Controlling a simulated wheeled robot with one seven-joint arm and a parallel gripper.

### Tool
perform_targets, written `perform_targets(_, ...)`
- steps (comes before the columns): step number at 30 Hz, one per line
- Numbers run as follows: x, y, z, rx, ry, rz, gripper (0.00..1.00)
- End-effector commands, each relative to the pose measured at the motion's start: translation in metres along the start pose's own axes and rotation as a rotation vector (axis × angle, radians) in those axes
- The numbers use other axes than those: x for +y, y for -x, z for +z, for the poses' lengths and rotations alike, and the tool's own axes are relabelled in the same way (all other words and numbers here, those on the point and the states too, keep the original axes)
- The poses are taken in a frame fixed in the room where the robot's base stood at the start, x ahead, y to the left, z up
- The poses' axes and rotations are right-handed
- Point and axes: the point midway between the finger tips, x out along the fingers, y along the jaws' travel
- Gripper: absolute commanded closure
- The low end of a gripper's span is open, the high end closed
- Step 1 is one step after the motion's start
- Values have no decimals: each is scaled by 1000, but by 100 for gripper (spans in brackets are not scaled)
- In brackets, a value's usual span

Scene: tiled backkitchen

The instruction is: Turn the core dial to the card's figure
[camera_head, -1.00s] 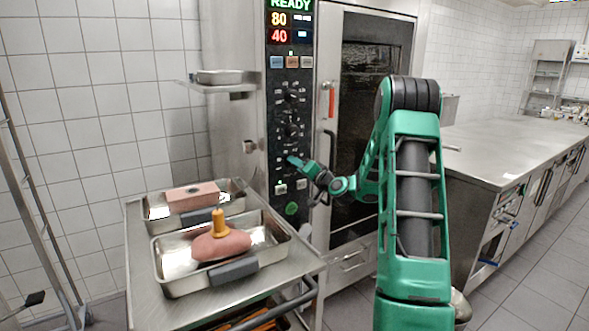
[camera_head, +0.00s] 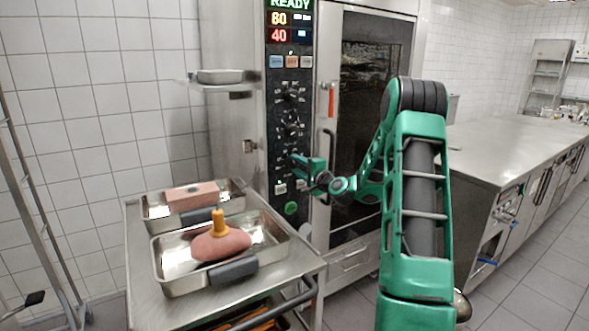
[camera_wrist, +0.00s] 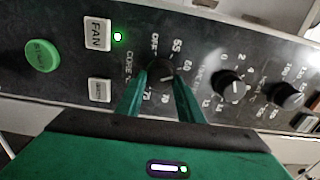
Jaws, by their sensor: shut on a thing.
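The core dial (camera_wrist: 160,71) is a dark knob on the oven's black control panel (camera_head: 277,140), ringed by white figures and the word OFF. In the wrist view my gripper (camera_wrist: 160,85) has its two green fingers on either side of the knob, shut on it. In the head view my gripper (camera_head: 300,161) is at the lowest dial of the panel and hides it. The dial's pointer is too small and dark to read surely. I cannot make out a card with a figure in either view.
Two more dials (camera_head: 291,96) (camera_head: 291,129) sit above on the panel, under a display (camera_head: 279,19) reading READY, 80 and 40. A green start button (camera_wrist: 42,56) is near. A trolley (camera_head: 140,290) with two meat trays stands left; a steel counter (camera_head: 500,150) is right.

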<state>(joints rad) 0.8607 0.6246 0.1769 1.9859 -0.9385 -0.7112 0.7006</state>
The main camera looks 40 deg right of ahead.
Motion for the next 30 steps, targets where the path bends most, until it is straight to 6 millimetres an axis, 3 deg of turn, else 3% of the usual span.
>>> perform_targets(16,2,0,-2,3,-23,4,89)
perform_targets(17,2,0,-2,3,-23,4,62)
perform_targets(18,2,0,-2,3,-23,4,52)
perform_targets(19,2,0,-2,3,-23,4,49)
perform_targets(30,1,5,-1,2,-23,2,49)
